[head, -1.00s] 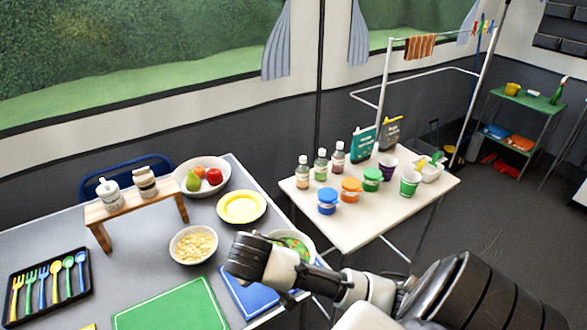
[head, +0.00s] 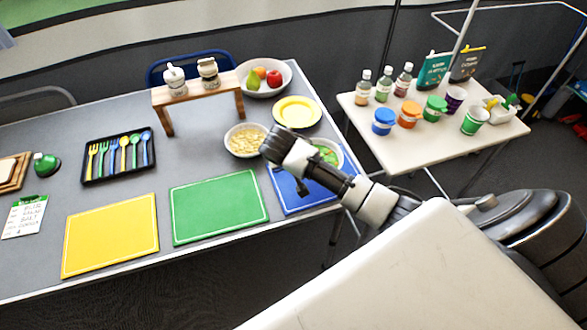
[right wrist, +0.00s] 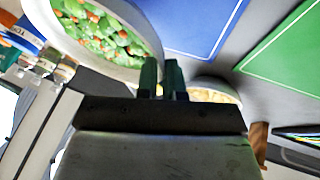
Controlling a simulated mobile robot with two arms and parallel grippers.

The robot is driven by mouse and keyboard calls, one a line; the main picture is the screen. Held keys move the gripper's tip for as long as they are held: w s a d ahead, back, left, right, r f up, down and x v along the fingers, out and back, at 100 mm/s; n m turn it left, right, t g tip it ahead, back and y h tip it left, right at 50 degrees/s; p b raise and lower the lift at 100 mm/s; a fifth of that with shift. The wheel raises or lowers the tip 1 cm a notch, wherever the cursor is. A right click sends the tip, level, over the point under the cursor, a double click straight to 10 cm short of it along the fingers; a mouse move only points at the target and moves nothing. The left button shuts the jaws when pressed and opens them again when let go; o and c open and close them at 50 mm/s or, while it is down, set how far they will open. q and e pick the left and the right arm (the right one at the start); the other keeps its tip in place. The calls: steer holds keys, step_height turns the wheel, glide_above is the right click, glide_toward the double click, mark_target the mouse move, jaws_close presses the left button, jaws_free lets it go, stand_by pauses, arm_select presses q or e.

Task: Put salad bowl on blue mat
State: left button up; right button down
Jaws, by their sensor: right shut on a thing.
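The salad bowl (head: 341,157), white with green and orange salad, is at the right part of the grey table in the head view, at the far right side of the blue mat (head: 303,201). My right arm hides part of both. In the right wrist view my right gripper (right wrist: 163,78) is shut at the rim of the salad bowl (right wrist: 122,62). The blue mat (right wrist: 200,25) shows bare beside the bowl there. I cannot tell whether the bowl touches the table. My left gripper is not in view.
A bowl of pale pieces (head: 244,140) and a yellow plate (head: 297,112) stand close by. The green mat (head: 218,207) and yellow mat (head: 110,236) lie empty to the left. A side table (head: 415,143) with jars and bottles stands to the right.

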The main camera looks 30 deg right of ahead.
steer(key=shift+f, duration=1.95)
steer(key=shift+f, duration=0.1)
steer(key=c, duration=1.3)
jaws_free()
steer(key=shift+o, duration=0.2)
steer(key=v, duration=1.2)
steer(key=shift+p, duration=0.4)
